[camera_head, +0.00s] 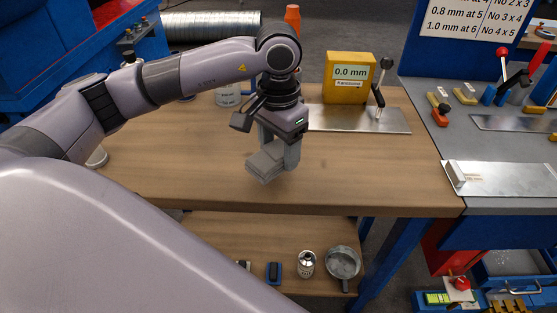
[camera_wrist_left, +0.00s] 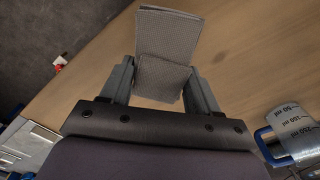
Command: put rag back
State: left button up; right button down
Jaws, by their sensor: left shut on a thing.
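The rag (camera_head: 266,162) is a grey folded cloth above the wooden bench top (camera_head: 190,167) in the head view. My left gripper (camera_head: 279,150) is shut on the rag and points down at the middle of the bench. In the left wrist view the rag (camera_wrist_left: 164,60) sits between the two fingers of the gripper (camera_wrist_left: 160,82), with its folded end reaching out past the fingertips. I cannot tell whether the rag touches the bench. My right gripper does not show in either view.
A yellow gauge box (camera_head: 350,77) reading 0.0 mm stands behind on a metal plate (camera_head: 345,119). A measuring jug (camera_head: 228,97) stands at the back. The lower shelf (camera_head: 215,228) holds a can (camera_head: 306,263) and a pan (camera_head: 342,262). The front right of the bench is clear.

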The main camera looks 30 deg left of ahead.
aim_at(278, 163)
pick_arm(q)
notch_tip(278, 163, down, 4)
jog(key=shift+r, duration=0.1)
jog(key=o, duration=0.9)
